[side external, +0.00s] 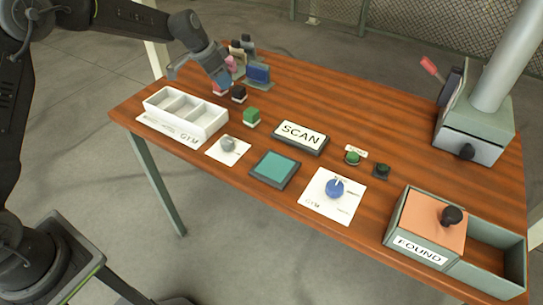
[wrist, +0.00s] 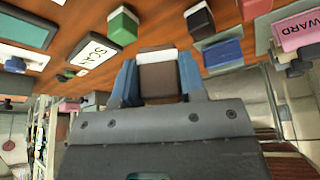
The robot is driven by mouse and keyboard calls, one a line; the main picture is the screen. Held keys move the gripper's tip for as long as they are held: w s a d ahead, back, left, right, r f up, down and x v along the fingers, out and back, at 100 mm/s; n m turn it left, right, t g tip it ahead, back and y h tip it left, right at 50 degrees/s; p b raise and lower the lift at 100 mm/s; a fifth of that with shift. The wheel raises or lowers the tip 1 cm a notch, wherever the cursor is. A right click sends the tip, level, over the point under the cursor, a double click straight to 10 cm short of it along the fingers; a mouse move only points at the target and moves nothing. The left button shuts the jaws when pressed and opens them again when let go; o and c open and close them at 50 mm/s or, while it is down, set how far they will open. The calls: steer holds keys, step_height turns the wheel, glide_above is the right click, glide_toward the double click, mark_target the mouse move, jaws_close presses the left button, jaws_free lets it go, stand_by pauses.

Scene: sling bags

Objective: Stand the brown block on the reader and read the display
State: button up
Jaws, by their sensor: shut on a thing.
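My gripper (side external: 222,83) is at the back left of the table, low over a row of small blocks. In the wrist view its blue fingers (wrist: 158,64) are shut on the brown block (wrist: 158,77), which has a white band at its far end. In the side view the block (side external: 219,91) shows only partly below the fingers; I cannot tell if it touches the table. A flat teal-topped pad (side external: 275,169), which looks like the reader, lies bare at the front middle. Behind it the display (side external: 301,134) reads "SCAN"; it also shows in the wrist view (wrist: 97,52).
A black block (side external: 239,93) and a green block (side external: 252,117) stand close to my gripper. Pink and blue upright pieces (side external: 258,75) stand behind. A white divided tray (side external: 187,112) is at left, a "FOUND" box (side external: 420,246) at front right.

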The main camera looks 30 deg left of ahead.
steer(key=s+d+r+m+g+h, duration=0.1)
steer(key=s+d+m+g+h, duration=0.15)
steer(key=s+d+m, duration=0.85)
steer(key=m+g, duration=0.1)
glide_above(277, 168)
steer(key=a, duration=0.2)
steer(key=f, duration=0.6)
steer(key=shift+d+f, duration=0.2)
steer(key=shift+d, duration=0.05)
steer(key=shift+d+f, duration=0.1)
steer(key=shift+f, duration=2)
steer(key=shift+f, duration=0.2)
steer(key=o, duration=0.9)
